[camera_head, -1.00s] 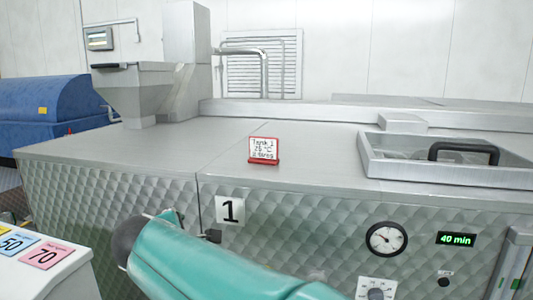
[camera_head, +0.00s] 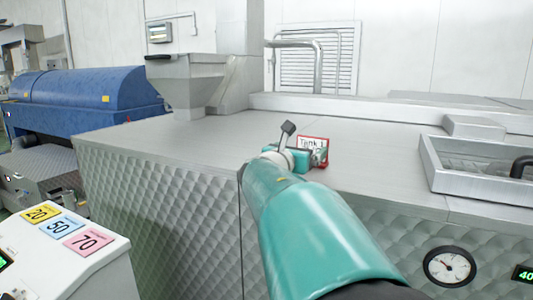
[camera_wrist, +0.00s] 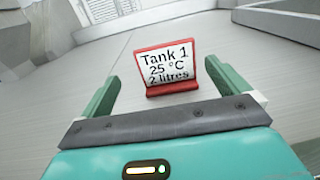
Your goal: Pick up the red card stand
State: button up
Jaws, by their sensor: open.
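The red card stand (camera_head: 313,148) stands upright on the steel machine top (camera_head: 210,140), partly hidden behind my arm and gripper in the head view. In the wrist view the red card stand (camera_wrist: 168,68) shows whole, with a white card reading "Tank 1, 25 °C, 2 litres". My gripper (camera_wrist: 172,92) is open and empty. Its two teal fingers point towards the stand, one on each side in the picture, and I see no contact. In the head view my gripper (camera_head: 305,143) is just above the machine top, close to the stand.
A steel tray-like frame (camera_head: 445,180) with a black handle is at the right of the top. A steel hopper (camera_head: 190,80) stands at the back left. A white panel (camera_head: 95,270) with coloured cards is at lower left. The top around the stand is clear.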

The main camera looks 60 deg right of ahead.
aim_at(312, 143)
jog(key=d, duration=0.3)
jog(key=shift+s+d, duration=0.1)
jog(key=shift+s, duration=0.1)
jog(key=shift+w+d, duration=0.15)
jog(key=shift+d, duration=0.05)
jog(key=shift+w+d+f, duration=0.1)
jog(key=shift+w+d, duration=0.05)
jog(key=shift+d, duration=2.65)
jog(key=c, duration=0.8)
jog(key=shift+c, duration=0.2)
notch_tip(312, 143, up, 18)
